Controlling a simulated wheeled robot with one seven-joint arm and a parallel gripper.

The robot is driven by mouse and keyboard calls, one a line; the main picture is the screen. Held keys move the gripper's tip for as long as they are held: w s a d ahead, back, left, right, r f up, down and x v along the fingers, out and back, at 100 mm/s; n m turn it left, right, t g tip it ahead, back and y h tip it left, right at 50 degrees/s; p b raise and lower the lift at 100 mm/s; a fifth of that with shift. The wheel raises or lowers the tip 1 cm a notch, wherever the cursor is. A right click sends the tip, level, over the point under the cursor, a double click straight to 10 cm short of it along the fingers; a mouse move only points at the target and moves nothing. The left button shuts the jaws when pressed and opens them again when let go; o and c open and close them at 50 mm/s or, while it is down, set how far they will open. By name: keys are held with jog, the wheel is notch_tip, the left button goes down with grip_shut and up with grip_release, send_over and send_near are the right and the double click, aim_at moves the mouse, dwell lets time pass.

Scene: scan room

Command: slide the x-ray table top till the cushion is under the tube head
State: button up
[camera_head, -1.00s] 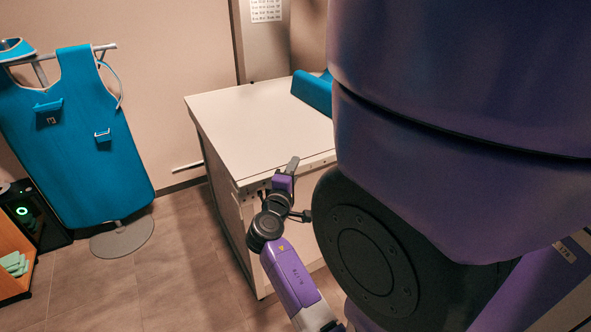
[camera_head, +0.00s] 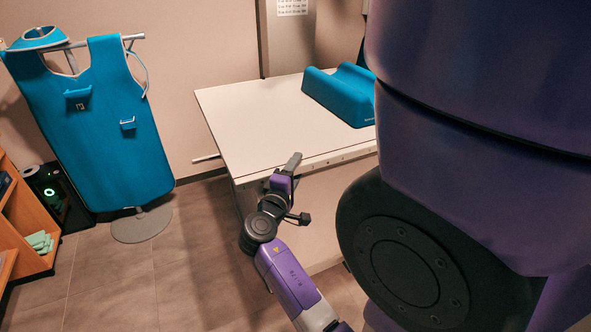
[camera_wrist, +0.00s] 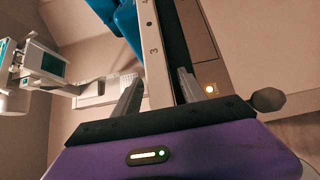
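The x-ray table top (camera_head: 265,120) is a white slab that sticks out past the left side of its base (camera_head: 325,205). The blue cushion (camera_head: 338,95) lies on its far part, its right end hidden by my body. In the head view, my gripper (camera_head: 291,168) is at the table top's near edge, close to the left corner.
A blue apron (camera_head: 100,125) hangs on a stand with a round foot (camera_head: 142,225) left of the table. A wooden shelf (camera_head: 22,240) and a black box (camera_head: 60,195) stand at far left. Floor (camera_head: 185,260) between is clear. A column (camera_head: 288,45) stands behind.

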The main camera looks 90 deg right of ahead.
jog(key=v, duration=0.7)
jog(key=shift+a, duration=0.4)
jog(key=shift+w, duration=0.2)
jog(key=w+a+f+n+t+y+p, duration=0.1)
jog(key=w+a+f+n+t+y, duration=0.2)
jog(key=w+a+f+t, duration=0.45)
jog(key=w+a+f+n+t+y+p, duration=0.2)
jog(key=w+a+n+t, duration=0.2)
jog(key=a+t, duration=0.45)
jog(key=a+r+t+y+p, duration=0.2)
jog(key=a+y, duration=0.4)
jog(key=a, duration=1)
jog(key=s+a+r+m+t+y, duration=0.1)
jog(key=s+a+r+t+y, duration=0.1)
jog(key=r, duration=0.4)
jog(key=s+a+r+m+t+y+p, duration=0.1)
jog(key=s+a+r+t+y, duration=0.1)
jog(key=a+r, duration=0.4)
jog(key=s+a+y, duration=0.1)
jog(key=s, duration=0.1)
jog(key=shift+s+y, duration=0.3)
jog(key=shift+s, duration=0.05)
